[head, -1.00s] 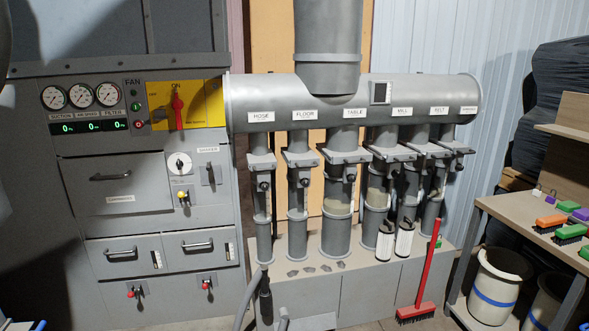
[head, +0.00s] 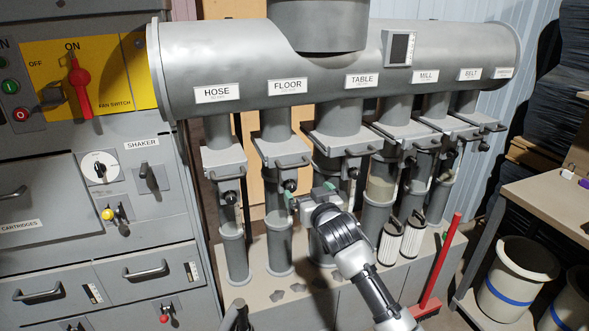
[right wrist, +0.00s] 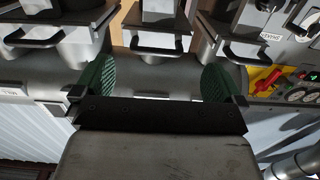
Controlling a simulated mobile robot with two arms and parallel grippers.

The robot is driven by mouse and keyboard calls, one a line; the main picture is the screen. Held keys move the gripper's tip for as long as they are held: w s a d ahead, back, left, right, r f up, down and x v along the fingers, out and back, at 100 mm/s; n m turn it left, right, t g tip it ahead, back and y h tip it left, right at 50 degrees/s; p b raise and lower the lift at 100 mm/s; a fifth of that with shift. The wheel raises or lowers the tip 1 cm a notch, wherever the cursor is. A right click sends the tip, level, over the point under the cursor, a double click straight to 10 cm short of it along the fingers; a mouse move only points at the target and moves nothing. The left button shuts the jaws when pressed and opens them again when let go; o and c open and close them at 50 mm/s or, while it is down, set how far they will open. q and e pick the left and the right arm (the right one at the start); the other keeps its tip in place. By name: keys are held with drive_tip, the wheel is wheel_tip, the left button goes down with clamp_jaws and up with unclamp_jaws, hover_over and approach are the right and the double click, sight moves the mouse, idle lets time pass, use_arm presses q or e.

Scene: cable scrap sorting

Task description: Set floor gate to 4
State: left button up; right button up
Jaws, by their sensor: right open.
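The floor gate (head: 279,152) is a grey slide plate with a dark bar handle, under the FLOOR label (head: 287,87) on the big grey duct. A dark knob (head: 290,185) sits just below it. My right gripper (head: 310,196) is open and empty, below and slightly right of the floor gate handle, in front of the pipes. In the right wrist view its two green pads (right wrist: 158,82) stand wide apart, with a gate handle (right wrist: 160,52) beyond them that seems to be the floor one. No gate scale numbers are readable. My left gripper is not in view.
The hose gate (head: 223,160) is to the left and the table gate (head: 346,140) close to the right, both with protruding handles. The fan panel (head: 102,70) is at far left. A red broom (head: 440,265) leans at lower right, beside a workbench (head: 548,205).

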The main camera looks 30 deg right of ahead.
sight(296, 167)
drive_tip(key=w+d+r, duration=0.1)
drive_tip(key=w, duration=0.2)
drive_tip(key=w+r, duration=0.1)
drive_tip(key=w, duration=0.2)
drive_tip(key=w+d+p, duration=0.1)
drive_tip(key=w, duration=0.3)
drive_tip(key=shift+d+r, duration=0.3)
drive_tip(key=shift+r, duration=0.1)
drive_tip(key=shift+s, duration=0.1)
